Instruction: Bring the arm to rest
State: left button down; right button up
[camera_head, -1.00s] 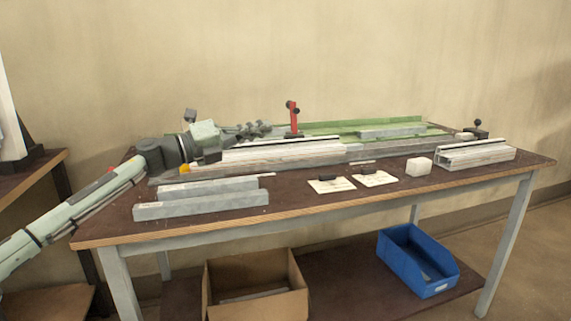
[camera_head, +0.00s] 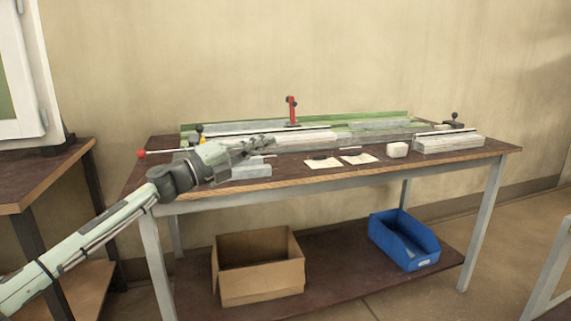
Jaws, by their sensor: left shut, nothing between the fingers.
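My left arm comes in from the lower left. My left gripper (camera_head: 262,144) is shut and empty. It shows in front of the left part of the bench, and it and the wrist hide part of the grey profiles (camera_head: 250,171) behind them. The bench (camera_head: 310,170) has a brown top with a light wooden edge. The long clamp fixture (camera_head: 375,130) with its green back rail runs along the rear, and a red upright clamp lever (camera_head: 291,110) stands near its middle. My right gripper is not in view.
A white block (camera_head: 397,150), two paper cards (camera_head: 358,159) and a pale profile (camera_head: 450,143) lie on the right part of the bench. A cardboard box (camera_head: 258,280) and a blue bin (camera_head: 405,240) are on the lower shelf. Another table (camera_head: 75,160) stands at the left.

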pick_arm(q)
jog(key=s+a+f+n+t+y, duration=0.1)
jog(key=s+a+f+n+y, duration=0.3)
jog(key=f+n, duration=0.6)
jog(key=s+a+f+n+t+y, duration=0.15)
jog(key=a+f+n+y, duration=0.35)
jog(key=f, duration=0.8)
jog(key=s+a+f+n+y, duration=0.35)
jog(key=f+n+y, duration=0.35)
jog(key=f, duration=0.5)
jog(key=s+a+f+n+g+y, duration=0.1)
jog(key=s+a+f+n+g, duration=0.15)
jog(key=s+f, duration=0.4)
jog(key=s+a+f+n+g, duration=0.2)
jog(key=s+f+n, duration=0.1)
jog(key=s+f, duration=0.35)
jog(key=s+a+f+n+g, duration=0.1)
jog(key=s+f+g, duration=0.1)
jog(key=s, duration=0.5)
jog(key=s+a+f+n+g, duration=0.1)
jog(key=s+f, duration=0.3)
jog(key=s, duration=0.4)
jog(key=s+a+f+n+g, duration=0.1)
jog(key=s+a+f+g, duration=0.1)
jog(key=s, duration=0.6)
jog(key=shift+s+a+f+g+y, duration=0.15)
jog(key=shift+a+f+g+y, duration=0.2)
jog(key=shift+f+g, duration=0.5)
